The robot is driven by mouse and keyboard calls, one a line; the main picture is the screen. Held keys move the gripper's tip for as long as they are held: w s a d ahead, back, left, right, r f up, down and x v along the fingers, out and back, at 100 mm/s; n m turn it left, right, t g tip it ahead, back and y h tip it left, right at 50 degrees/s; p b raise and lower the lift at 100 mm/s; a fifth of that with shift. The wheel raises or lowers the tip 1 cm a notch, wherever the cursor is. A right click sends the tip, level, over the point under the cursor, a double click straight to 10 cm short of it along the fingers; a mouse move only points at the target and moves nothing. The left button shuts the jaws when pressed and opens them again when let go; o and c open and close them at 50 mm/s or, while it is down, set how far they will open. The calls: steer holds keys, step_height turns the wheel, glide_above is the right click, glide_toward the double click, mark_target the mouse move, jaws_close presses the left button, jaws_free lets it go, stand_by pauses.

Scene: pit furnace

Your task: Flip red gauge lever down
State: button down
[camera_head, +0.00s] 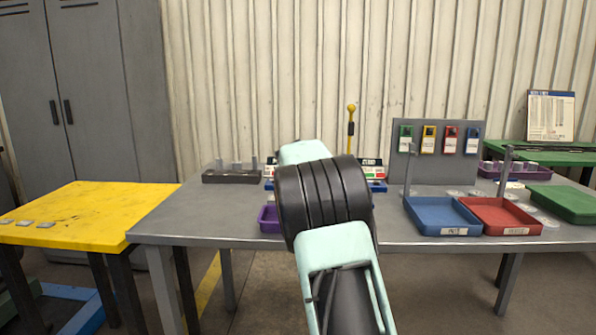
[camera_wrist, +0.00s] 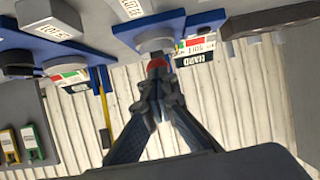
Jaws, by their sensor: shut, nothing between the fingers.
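My gripper shows in the wrist view (camera_wrist: 158,82) with its two fingers closed together and nothing between them. A small red tip (camera_wrist: 156,63), which looks like the red lever's end, shows just beyond the fingertips, in front of a grey round part on a blue base. Whether the fingers touch it is unclear. Beside it is a gauge label with red and green bands (camera_wrist: 195,46) and a HARD sign (camera_wrist: 200,59). In the head view my arm hides the gripper and the red lever. Part of a gauge label (camera_head: 372,170) shows right of the arm.
A yellow-knobbed upright lever (camera_head: 351,122) rises behind my arm. It also shows in the wrist view (camera_wrist: 104,108). A blue tray (camera_head: 440,214) and a red tray (camera_head: 500,215) lie on the right of the grey table (camera_head: 190,215). A dark block with pegs (camera_head: 230,176) stands left.

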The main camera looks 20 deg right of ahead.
steer(key=s+a, duration=0.1)
steer(key=s, duration=0.1)
steer(key=s+a, duration=0.1)
steer(key=s, duration=0.1)
steer(key=s+a, duration=0.1)
steer(key=s, duration=0.1)
steer(key=shift+s+f+p, duration=0.15)
steer(key=shift+s+p, duration=0.2)
steer(key=shift+s+a+f, duration=0.15)
steer(key=shift+s+f, duration=0.1)
steer(key=shift+s, duration=0.25)
steer(key=shift+s+a+f, duration=0.1)
steer(key=shift+s+f, duration=0.15)
steer(key=shift+s, duration=0.25)
steer(key=shift+r, duration=0.1)
